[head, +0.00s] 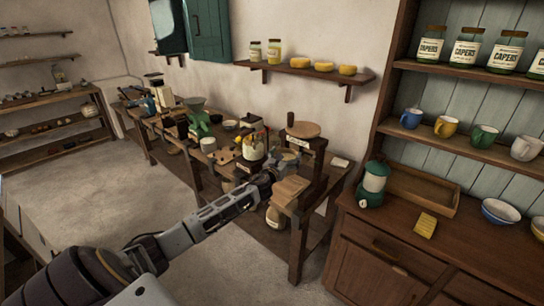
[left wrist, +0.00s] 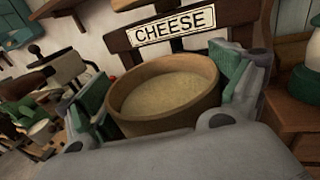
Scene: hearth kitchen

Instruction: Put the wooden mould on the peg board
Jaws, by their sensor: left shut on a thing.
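The wooden mould (left wrist: 160,112) is a round, open, light brown tub with a pale inside. It fills the middle of the left wrist view, between the green-padded fingers of my left gripper (left wrist: 168,92). In the head view, my left gripper (head: 281,166) is over the long workbench, beside the stand with the sign; the mould is small and partly hidden there. A light wooden board with small dark marks (head: 224,157), which looks like the peg board, lies on the bench left of the gripper. My right gripper is not in view.
The stand with the CHEESE sign (left wrist: 175,25) is close behind the mould. A container of tools (head: 253,148), a white pot (head: 208,145) and a green device (head: 198,121) crowd the bench.

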